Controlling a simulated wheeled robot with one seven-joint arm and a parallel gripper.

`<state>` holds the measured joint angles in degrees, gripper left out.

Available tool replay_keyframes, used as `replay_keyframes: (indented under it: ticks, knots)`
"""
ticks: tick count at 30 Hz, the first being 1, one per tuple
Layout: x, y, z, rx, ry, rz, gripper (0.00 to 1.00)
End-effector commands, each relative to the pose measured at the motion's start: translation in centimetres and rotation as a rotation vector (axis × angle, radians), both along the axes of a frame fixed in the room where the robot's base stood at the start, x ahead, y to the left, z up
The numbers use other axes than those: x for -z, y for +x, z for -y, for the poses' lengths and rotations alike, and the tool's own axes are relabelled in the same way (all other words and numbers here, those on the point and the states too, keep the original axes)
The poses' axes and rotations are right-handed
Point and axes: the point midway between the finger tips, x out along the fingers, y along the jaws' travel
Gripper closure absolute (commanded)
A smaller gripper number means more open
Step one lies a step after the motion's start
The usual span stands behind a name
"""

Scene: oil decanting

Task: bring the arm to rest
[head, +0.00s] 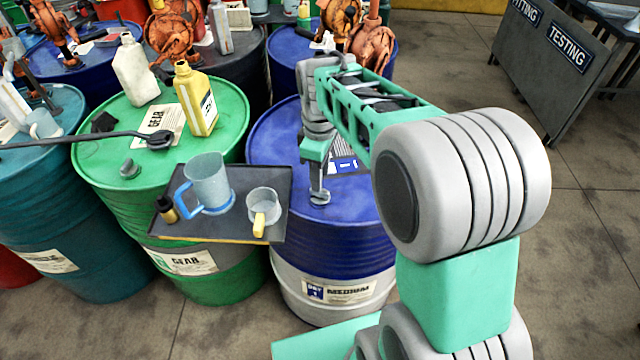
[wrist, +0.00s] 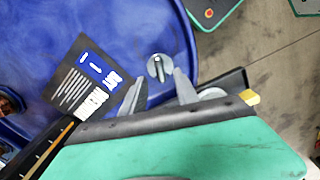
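My teal and grey arm reaches out over the blue drum (head: 275,150). My gripper (head: 319,185) points down over the drum's right part. In the wrist view my gripper's two grey fingers (wrist: 159,92) stand apart with blue drum lid showing between them, so it is open and empty. A round grey bung with a raised bar (wrist: 159,68) sits in the drum lid just beyond the fingertips. It lies close to the fingertips in the head view (head: 320,197); whether they touch cannot be told. A dark label with white text (wrist: 85,80) lies on the lid.
The green drum (head: 100,165) bears a yellow can (head: 196,100) and a white can (head: 134,70).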

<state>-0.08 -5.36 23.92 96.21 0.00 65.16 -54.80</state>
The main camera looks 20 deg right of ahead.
Motion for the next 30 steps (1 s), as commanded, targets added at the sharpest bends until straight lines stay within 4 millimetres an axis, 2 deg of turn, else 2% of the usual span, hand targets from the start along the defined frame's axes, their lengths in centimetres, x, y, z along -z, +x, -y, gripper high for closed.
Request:
replay_keyframes:
  ticks: [3,6,20,23,27,30]
  knots:
    - [-2.2,0.1,0.0,0.0,0.0,0.003,0.64]
    - [-3.2,0.0,0.0,0.0,0.0,0.001,0.64]
    - [-3.4,0.0,0.0,0.0,0.001,-0.001,0.64]
    - [-4.1,-1.8,0.0,0.111,0.002,0.038,0.64]
    - [-4.6,-6.4,-0.1,0.412,0.029,0.136,0.64]
    - [-3.9,-9.8,-0.2,0.649,0.072,0.209,0.64]
